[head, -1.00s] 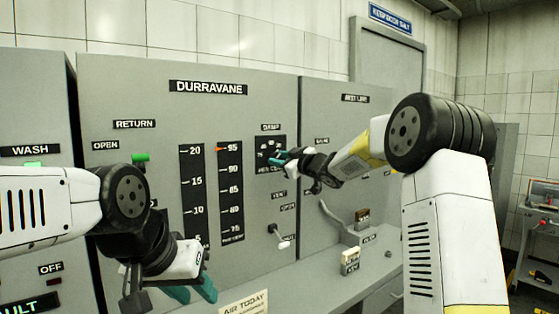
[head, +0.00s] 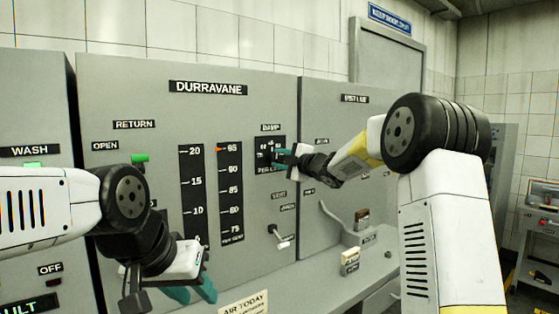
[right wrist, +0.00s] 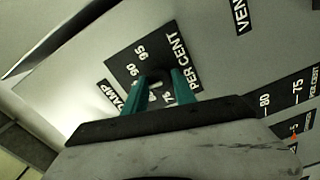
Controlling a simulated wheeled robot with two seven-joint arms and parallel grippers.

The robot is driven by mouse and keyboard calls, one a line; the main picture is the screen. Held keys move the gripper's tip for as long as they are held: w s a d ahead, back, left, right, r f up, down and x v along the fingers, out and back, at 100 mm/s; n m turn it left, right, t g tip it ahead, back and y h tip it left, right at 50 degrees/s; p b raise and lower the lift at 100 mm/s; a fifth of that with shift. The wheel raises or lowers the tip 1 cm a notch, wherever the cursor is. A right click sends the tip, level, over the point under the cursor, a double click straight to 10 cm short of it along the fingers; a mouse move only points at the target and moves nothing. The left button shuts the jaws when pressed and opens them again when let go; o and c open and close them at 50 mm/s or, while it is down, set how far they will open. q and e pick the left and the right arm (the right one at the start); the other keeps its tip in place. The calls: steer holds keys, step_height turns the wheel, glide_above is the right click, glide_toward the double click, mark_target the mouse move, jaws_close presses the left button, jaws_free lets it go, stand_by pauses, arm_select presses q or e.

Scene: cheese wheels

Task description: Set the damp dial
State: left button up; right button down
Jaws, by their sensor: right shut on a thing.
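The damp dial's black plate (head: 263,163) is on the grey DURRAVANE panel, under a DAMP label, partly covered by my right gripper in the head view. In the right wrist view the plate (right wrist: 122,60) shows 90, 95, 75 and PER CENT. The dark knob (right wrist: 158,76) sits at its middle, between my teal fingers. My right gripper (right wrist: 160,94) is shut on this knob; it also shows in the head view (head: 284,156). The pointer's setting is hidden. My left gripper (head: 194,290) is open and empty, low in front of the panel.
Two tall gauges stand left of the dial, the nearer one marked PER CENT (head: 230,193) with a red pointer near 95. A vent lever (head: 281,238) is below the dial. An AIR TODAY card (head: 244,303) stands at the front.

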steer(key=shift+n, duration=0.5)
steer(key=c, duration=1)
jaws_free()
steer(key=shift+c, duration=0.2)
steer(key=v, duration=0.8)
steer(key=shift+w, duration=0.1)
